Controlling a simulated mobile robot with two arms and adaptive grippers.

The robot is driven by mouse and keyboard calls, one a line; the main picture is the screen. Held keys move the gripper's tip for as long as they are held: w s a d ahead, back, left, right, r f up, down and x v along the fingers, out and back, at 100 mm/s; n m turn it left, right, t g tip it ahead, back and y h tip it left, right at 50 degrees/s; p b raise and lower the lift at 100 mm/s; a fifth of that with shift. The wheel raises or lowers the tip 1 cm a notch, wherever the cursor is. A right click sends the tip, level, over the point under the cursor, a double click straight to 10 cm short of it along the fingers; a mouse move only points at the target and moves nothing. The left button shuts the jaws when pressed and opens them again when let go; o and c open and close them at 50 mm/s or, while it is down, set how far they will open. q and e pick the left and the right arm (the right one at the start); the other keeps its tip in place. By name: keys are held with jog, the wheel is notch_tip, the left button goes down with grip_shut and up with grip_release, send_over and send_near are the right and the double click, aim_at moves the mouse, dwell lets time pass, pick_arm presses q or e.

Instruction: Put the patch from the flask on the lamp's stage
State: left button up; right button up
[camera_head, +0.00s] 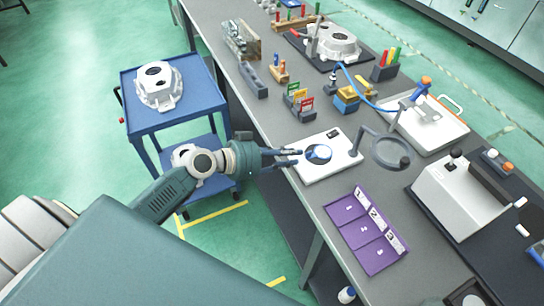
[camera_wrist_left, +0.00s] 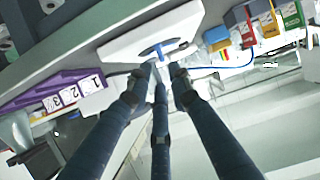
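A white flat stand (camera_head: 338,167) lies near the bench's left edge, with a small dark display at its back. A round blue and pale piece (camera_head: 319,152) is on it; I cannot tell whether this is the patch or part of the stand. The stand (camera_wrist_left: 120,48) and the blue piece (camera_wrist_left: 152,51) also show in the left wrist view. My left gripper (camera_head: 299,157) reaches over the bench edge, its fingers apart and empty, tips just left of the blue piece. In the wrist view the fingertips (camera_wrist_left: 163,70) are close to it. No flask is identifiable. My right gripper is out of view.
A ring magnifier (camera_head: 391,151) on an arm stands right of the stand. A purple numbered tray (camera_head: 365,238) lies in front; card holders (camera_head: 299,104) and a yellow-blue box (camera_head: 347,99) stand behind. A blue cart (camera_head: 198,100) with a casting (camera_head: 158,86) stands left of the bench.

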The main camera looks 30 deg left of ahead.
pick_arm(q)
jog(key=b+v, duration=0.1)
jog(key=v, duration=0.6)
jog(key=s+a+f+n+g+y, duration=0.15)
jog(key=a+f, duration=0.35)
jog(key=f, duration=0.5)
jog(key=s+a+f+n+y, duration=0.1)
jog(key=a+f+n+y, duration=0.25)
jog(key=f, duration=0.65)
jog(key=s+a+f+g+y, duration=0.1)
jog(key=s+f, duration=0.3)
jog(key=f, duration=0.4)
jog(key=s+a+f+g+y, duration=0.1)
jog(key=s+a+f+g, duration=0.1)
jog(key=s+f, duration=0.4)
jog(key=s+d+f+g, duration=0.1)
jog(key=s+d+f, duration=0.3)
jog(key=s+f, duration=0.3)
jog(key=s+d+f+g, duration=0.2)
jog(key=s+d+f, duration=0.2)
jog(key=s, duration=0.8)
jog(key=s+d+f+m+g+y, duration=0.1)
jog(key=s+d+f+g, duration=0.1)
jog(key=s+f, duration=0.7)
jog(key=shift+s+d+f, duration=0.3)
jog(key=shift+s+d, duration=0.35)
jog(key=shift+d, duration=0.25)
